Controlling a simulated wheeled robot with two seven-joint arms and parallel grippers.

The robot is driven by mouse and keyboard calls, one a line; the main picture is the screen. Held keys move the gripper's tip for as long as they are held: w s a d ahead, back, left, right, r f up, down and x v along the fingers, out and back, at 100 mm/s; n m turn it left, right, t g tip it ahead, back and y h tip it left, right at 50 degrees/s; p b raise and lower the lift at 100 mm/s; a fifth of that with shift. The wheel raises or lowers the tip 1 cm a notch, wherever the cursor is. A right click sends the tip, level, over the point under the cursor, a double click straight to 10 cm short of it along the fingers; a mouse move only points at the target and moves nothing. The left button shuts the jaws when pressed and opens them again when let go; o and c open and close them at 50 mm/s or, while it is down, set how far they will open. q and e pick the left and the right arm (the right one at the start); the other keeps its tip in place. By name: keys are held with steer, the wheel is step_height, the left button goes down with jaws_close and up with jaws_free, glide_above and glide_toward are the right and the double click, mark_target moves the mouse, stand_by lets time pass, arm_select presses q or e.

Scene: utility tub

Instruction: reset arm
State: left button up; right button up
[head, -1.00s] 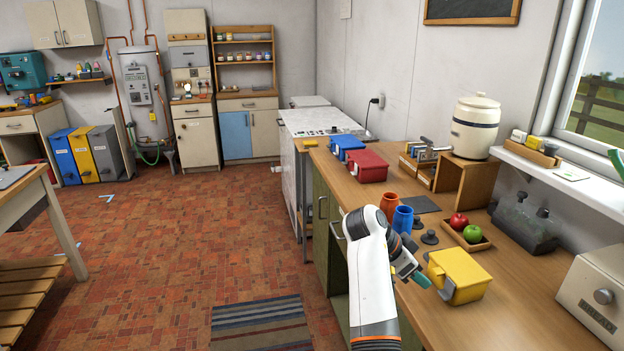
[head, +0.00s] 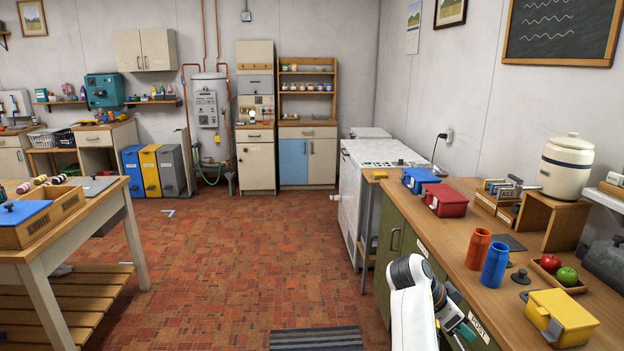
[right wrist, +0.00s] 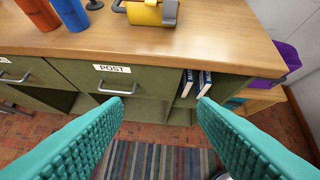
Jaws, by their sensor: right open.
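My right arm is bent at the counter's front edge in the head view. My right gripper (head: 468,332) is there, left of the yellow box (head: 562,318) and apart from it. In the right wrist view its two teal fingers stand wide apart with nothing between them, and the gripper (right wrist: 160,112) faces the green cabinet front. A drawer labelled POST (right wrist: 115,82) shows beyond the fingers. My left gripper is not in view.
The wooden counter (head: 468,240) holds an orange cup (head: 478,249), a blue cup (head: 495,265), a red box (head: 445,200) and a fruit tray with apples. A wooden table (head: 75,240) stands at left.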

step_height(320, 180, down, 23)
steer(key=s+a+n+t+y, duration=0.2)
steer(key=s+n, duration=0.1)
steer(key=n, duration=0.6)
steer(key=s+a+f+n+y, duration=0.1)
steer(key=s+f+n, duration=0.1)
steer(key=s+f, duration=0.45)
steer(key=s+a+f+n+y, duration=0.2)
steer(key=s+f, duration=0.2)
steer(key=f, duration=0.6)
steer(key=s+a+f+n+g+y, duration=0.1)
steer(key=s+a+f+n+y, duration=0.15)
steer(key=s+f, duration=1.05)
steer(key=s+f+n, duration=0.1)
steer(key=s+f, duration=0.1)
steer(key=s, duration=1.1)
steer(key=s+d+f+n+g+y, duration=0.1)
steer(key=s+f, duration=0.1)
steer(key=s, duration=1.1)
steer(key=shift+s+d+f+n, duration=0.15)
steer(key=shift+d+f+n, duration=0.1)
steer(key=shift+d+n, duration=0.1)
